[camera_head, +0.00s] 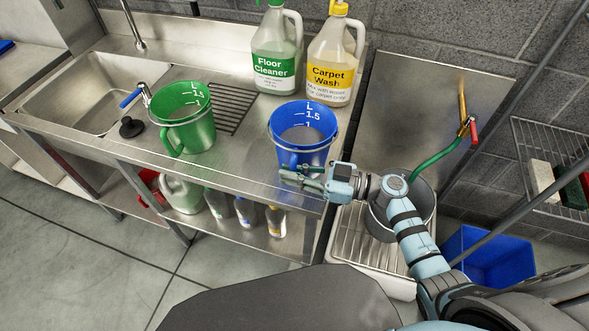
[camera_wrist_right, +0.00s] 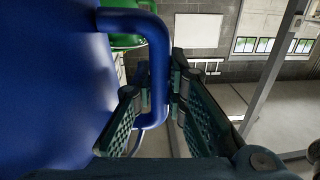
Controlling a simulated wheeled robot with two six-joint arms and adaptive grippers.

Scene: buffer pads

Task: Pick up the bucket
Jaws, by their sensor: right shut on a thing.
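A blue measuring bucket (camera_head: 302,135) with white volume marks is upright at the front right of the steel counter. I cannot tell if its base touches the counter. My right gripper (camera_head: 303,178) reaches its front side. In the right wrist view, the blue bucket's wall (camera_wrist_right: 50,80) fills the left, and its handle (camera_wrist_right: 157,70) runs down between the fingers (camera_wrist_right: 155,105), which are shut on it. A similar green measuring bucket (camera_head: 186,118) stands to the left near the sink. A grey metal bucket (camera_head: 425,206) stands behind my right forearm, partly hidden. My left gripper is not in view.
Floor cleaner (camera_head: 276,55) and carpet wash (camera_head: 333,62) jugs stand behind the blue bucket. A sink (camera_head: 85,90) with a tap is at the left. Several bottles sit on the lower shelf.

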